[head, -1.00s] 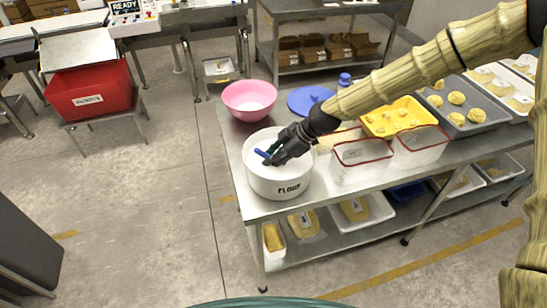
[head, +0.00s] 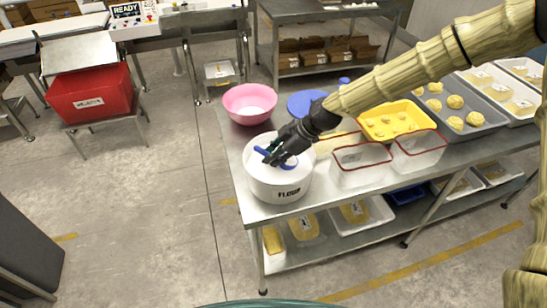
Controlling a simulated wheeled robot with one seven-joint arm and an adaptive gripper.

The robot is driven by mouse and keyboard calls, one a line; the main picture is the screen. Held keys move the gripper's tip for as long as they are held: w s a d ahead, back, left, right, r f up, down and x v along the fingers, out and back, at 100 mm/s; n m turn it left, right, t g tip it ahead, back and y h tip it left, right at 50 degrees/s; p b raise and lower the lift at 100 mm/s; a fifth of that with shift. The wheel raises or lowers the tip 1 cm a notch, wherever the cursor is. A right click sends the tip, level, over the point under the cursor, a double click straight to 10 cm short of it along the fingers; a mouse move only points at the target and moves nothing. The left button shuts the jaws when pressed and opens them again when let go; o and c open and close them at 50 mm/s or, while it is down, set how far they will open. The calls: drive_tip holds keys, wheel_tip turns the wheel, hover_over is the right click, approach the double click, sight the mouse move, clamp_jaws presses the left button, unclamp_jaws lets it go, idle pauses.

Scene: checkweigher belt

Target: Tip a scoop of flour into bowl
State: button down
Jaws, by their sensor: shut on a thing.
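A white tub labelled FLOUR (head: 270,184) stands at the left end of the steel table. My gripper (head: 273,158) is over the tub's mouth, tilted down to the left, and shut on a blue scoop (head: 262,151). Only part of the scoop's blue shows at the fingers; whether it holds flour cannot be told. The pink bowl (head: 249,101) stands just behind the tub near the table's back left corner, with white on its inside bottom.
Right of the tub on the steel table (head: 238,181) stand two clear red-rimmed containers (head: 362,163), a yellow tray (head: 398,120) of dough pieces and a grey tray (head: 450,104). A round blue lid (head: 305,102) lies behind my wrist.

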drive_tip(key=shift+r+p, duration=2.05)
drive_tip(key=shift+r, duration=2.75)
